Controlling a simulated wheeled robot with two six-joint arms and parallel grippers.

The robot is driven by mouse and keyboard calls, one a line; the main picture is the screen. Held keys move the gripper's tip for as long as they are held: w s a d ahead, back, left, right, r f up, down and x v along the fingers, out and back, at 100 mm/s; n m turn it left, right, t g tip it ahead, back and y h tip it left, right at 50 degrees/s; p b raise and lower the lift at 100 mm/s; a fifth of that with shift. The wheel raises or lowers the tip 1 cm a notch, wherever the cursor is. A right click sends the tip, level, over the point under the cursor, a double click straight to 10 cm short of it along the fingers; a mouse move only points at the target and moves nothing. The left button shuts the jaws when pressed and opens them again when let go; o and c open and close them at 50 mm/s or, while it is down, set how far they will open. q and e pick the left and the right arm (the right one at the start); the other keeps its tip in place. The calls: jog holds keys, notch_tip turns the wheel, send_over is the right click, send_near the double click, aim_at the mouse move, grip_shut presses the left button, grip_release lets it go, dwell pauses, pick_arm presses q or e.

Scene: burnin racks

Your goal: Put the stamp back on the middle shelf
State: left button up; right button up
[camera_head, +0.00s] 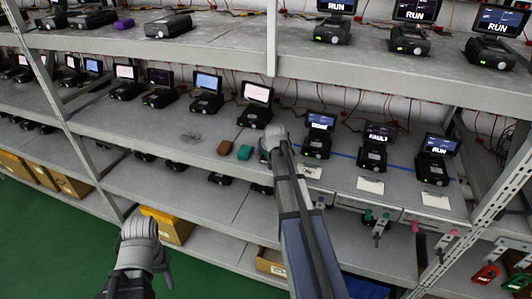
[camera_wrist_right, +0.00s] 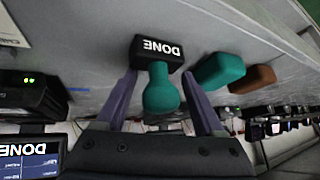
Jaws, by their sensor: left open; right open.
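The stamp (camera_wrist_right: 160,85), with a teal rounded handle and a black block marked DONE, is between the spread fingers of my right gripper (camera_wrist_right: 162,108) in the right wrist view. Its block is at the middle shelf surface; I cannot tell whether the fingers touch it. In the head view my right gripper (camera_head: 270,140) is over the middle shelf (camera_head: 188,133) and hides the stamp. A teal block (camera_head: 244,152) and a brown block (camera_head: 225,147) lie just beside it. My left gripper (camera_head: 137,280) hangs low at the left, apart from the shelves, its fingers mostly hidden.
Devices with lit screens (camera_head: 257,103) line the back of the middle shelf, some reading RUN or FAULT. White cards (camera_head: 370,186) lie at its front right. Cardboard boxes (camera_head: 168,225) sit below. The upper shelf (camera_head: 225,30) overhangs. The shelf left of the brown block is fairly clear.

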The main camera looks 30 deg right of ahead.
jog(key=shift+r, duration=0.15)
jog(key=shift+s+a+r+p, duration=0.1)
jog(key=shift+s+r+p, duration=0.2)
jog(key=shift+r+p, duration=0.35)
jog(key=p+v, duration=0.8)
jog(key=v, duration=0.2)
jog(key=shift+s, duration=0.3)
jog(key=shift+a+r, duration=0.1)
